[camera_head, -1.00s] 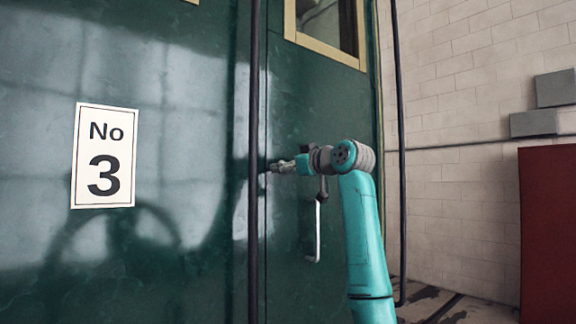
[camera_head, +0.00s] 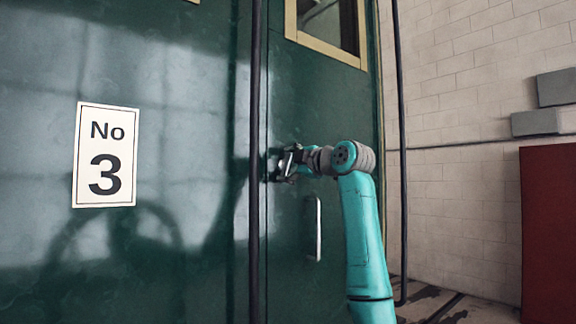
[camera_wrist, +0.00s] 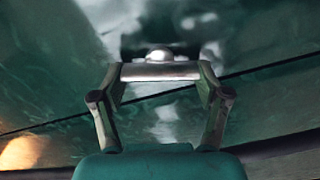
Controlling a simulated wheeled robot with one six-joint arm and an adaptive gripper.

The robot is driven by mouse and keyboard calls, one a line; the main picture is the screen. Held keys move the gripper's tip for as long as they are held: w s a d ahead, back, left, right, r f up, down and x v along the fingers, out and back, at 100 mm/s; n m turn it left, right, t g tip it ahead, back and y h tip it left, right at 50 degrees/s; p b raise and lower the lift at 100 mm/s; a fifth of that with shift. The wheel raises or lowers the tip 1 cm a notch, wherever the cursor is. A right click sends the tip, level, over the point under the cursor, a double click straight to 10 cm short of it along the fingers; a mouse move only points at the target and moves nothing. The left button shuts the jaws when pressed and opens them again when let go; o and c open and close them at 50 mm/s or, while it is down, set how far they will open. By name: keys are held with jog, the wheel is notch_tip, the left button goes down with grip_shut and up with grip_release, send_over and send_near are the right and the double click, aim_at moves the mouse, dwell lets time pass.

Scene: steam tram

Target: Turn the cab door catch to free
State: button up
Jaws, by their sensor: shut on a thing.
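The cab door (camera_head: 335,110) is dark green and stands closed, with a cream-framed window at its top. The cab door catch is a short metal bar with a round boss, seen in the wrist view (camera_wrist: 160,72). My gripper (camera_wrist: 160,76) has one finger at each end of the bar and is shut on it. In the head view my gripper (camera_head: 285,163) is at the door's left edge, beside the dark vertical rail. The gripper and wrist hide most of the catch there, and I cannot read its set position.
A pale upright door handle (camera_head: 314,228) is below my gripper. Dark vertical rails (camera_head: 254,90) (camera_head: 401,150) flank the door. A "No 3" plate (camera_head: 105,155) is on the green panel at left. A dark red box (camera_head: 548,230) stands at right by the brick wall.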

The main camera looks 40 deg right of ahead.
jog(key=shift+f+n, duration=0.1)
jog(key=shift+n, duration=1.6)
jog(key=o, duration=1.7)
jog(key=s, duration=1.2)
jog(key=shift+d, duration=0.2)
